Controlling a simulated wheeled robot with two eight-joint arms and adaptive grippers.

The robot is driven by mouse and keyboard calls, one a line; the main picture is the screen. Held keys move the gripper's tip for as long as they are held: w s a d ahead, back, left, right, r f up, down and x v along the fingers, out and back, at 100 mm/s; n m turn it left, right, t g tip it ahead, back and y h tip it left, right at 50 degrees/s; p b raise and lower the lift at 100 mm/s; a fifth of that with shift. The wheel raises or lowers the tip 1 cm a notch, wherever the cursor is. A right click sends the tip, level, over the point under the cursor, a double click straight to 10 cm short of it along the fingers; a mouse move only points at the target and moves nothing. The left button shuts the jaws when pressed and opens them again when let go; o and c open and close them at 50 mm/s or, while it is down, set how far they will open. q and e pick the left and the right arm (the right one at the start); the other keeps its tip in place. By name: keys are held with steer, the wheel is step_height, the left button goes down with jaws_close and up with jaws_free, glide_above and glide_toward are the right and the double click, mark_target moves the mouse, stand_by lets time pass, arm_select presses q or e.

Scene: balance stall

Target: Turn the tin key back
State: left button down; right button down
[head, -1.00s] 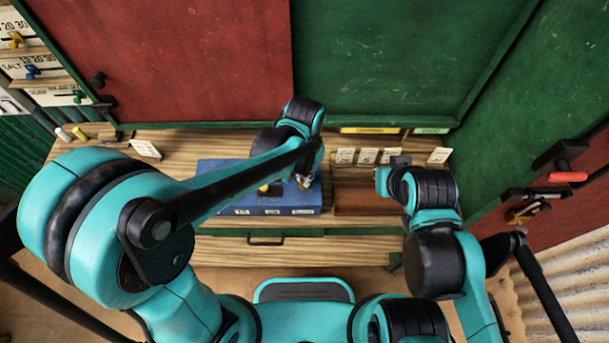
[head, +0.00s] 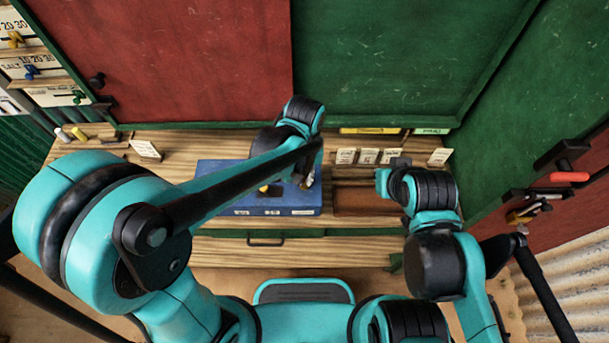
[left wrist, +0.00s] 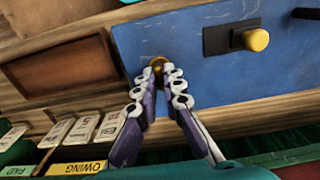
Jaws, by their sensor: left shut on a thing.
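The blue tin (head: 240,200) lies on the wooden counter, with pale labels along its front edge. Its small brass key (left wrist: 157,62) shows between my left fingertips in the left wrist view, mostly covered by them. My left gripper (left wrist: 159,72) is shut on the key; in the head view its fingers (head: 306,183) show at the right part of the tin, partly behind my arm. A yellow knob (left wrist: 256,40) on a black plate sits on the same blue face, apart from the fingers. My right arm is bent at the right; its gripper cannot be made out.
A brown wooden tray (head: 365,200) stands just right of the tin. White cards (head: 367,156) and a yellow sign (head: 370,131) stand behind it. Levers with a red handle (head: 569,176) are on the right wall. The counter left of the tin is mostly clear.

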mark_target(304, 179)
stand_by(0.5)
arm_select(q)
steer(key=c, duration=1.6)
jaws_free()
steer(key=shift+c, duration=0.2)
step_height(304, 179, up, 12)
steer(key=s+a+f+t+b, duration=0.1)
steer(key=a+f+t, duration=0.1)
steer(key=a, duration=0.4)
steer(key=s+a+f+t+b, duration=0.2)
steer(key=a, duration=0.4)
steer(key=s+a+f+t+b, duration=0.2)
steer(key=a+f+t, duration=0.1)
steer(key=a, duration=0.3)
steer(key=shift+s, duration=0.15)
